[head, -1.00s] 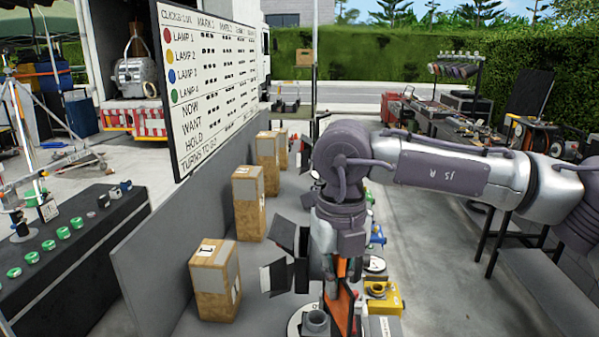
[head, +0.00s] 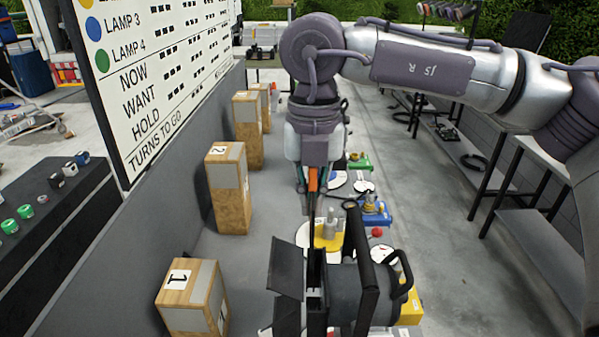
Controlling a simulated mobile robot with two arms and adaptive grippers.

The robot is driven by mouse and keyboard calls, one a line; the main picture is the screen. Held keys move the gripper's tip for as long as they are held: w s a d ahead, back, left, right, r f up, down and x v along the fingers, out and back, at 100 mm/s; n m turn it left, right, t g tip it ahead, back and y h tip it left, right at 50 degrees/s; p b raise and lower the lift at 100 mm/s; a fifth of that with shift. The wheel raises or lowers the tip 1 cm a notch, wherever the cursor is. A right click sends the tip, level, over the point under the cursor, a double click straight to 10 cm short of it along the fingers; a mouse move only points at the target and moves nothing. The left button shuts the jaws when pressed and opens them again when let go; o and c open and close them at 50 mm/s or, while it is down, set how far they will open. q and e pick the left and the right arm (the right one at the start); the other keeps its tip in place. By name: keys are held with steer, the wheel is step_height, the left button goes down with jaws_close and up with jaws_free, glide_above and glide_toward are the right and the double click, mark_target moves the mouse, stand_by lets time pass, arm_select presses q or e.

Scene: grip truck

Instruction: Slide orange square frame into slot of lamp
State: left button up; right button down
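The black lamp (head: 345,292) stands at the bottom centre, with its open barn-door flaps (head: 288,268) to the left and a handle at the right. My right gripper (head: 311,200) points down just above the lamp's front end. Its fingers are closed around a narrow orange piece (head: 313,180), which appears to be the orange square frame seen nearly edge-on. A thin dark edge runs down from the fingers to the lamp's front. I cannot tell whether the frame's lower edge is inside the slot. My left gripper is out of view.
Yellow, blue (head: 376,214) and green bases sit beyond the lamp. Open floor lies to the right, before a grey bench (head: 535,215).

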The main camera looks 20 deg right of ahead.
steer(key=shift+s, duration=0.2)
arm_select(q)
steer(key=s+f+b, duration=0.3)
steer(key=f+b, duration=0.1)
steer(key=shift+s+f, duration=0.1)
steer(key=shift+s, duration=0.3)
arm_select(e)
steer(key=f, duration=0.2)
steer(key=s+f, duration=0.1)
steer(key=f, duration=0.1)
steer(key=shift+s+f, duration=0.15)
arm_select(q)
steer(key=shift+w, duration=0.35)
